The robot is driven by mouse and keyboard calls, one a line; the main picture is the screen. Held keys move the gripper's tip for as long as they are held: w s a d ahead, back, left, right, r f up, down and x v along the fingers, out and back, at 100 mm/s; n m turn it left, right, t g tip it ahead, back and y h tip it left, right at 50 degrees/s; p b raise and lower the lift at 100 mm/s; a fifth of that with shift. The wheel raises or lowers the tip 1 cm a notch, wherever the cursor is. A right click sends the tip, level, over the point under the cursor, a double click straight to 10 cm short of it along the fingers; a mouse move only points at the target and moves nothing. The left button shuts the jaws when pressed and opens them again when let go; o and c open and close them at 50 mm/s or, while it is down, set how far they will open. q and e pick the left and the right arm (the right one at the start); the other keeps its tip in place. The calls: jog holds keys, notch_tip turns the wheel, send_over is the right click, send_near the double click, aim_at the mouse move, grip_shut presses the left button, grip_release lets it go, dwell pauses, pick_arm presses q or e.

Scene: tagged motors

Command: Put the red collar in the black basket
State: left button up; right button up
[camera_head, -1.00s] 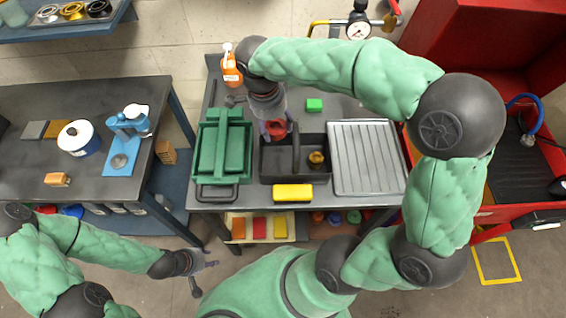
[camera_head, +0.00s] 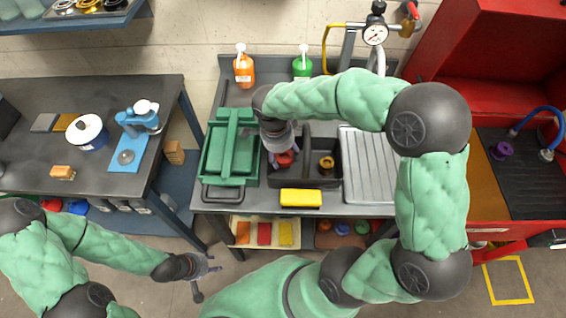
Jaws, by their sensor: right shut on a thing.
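The red collar (camera_head: 286,159) is in the jaws of my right gripper (camera_head: 280,155), over or inside the left compartment of the black basket (camera_head: 330,183). Whether it touches the basket floor cannot be told. The basket stands on the grey bench, with a raised divider or handle across its middle. A brass-coloured part (camera_head: 326,163) sits in its right compartment. My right gripper hides part of the collar and the basket's left back. My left gripper (camera_head: 207,277) is open and empty over the floor, left of the bench front.
A green toolbox (camera_head: 229,150) stands close left of the basket, a ribbed metal tray (camera_head: 369,165) to its right. A yellow block (camera_head: 300,198) lies at its front. Orange (camera_head: 244,70) and green (camera_head: 302,66) bottles stand at the back.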

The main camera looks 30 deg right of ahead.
aim_at(283, 162)
jog(key=shift+f+b, duration=0.4)
jog(key=shift+f, duration=1.9)
jog(key=o, duration=1.2)
jog(key=shift+f, duration=0.15)
jog(key=shift+r, duration=0.4)
jog(key=r+p, duration=0.1)
jog(key=r, duration=0.2)
jog(key=a+r+p, duration=0.1)
jog(key=r, duration=0.7)
jog(key=shift+w+a+r+p, duration=0.15)
jog(key=shift+a+r+p, duration=0.05)
jog(key=shift+a+p, duration=0.2)
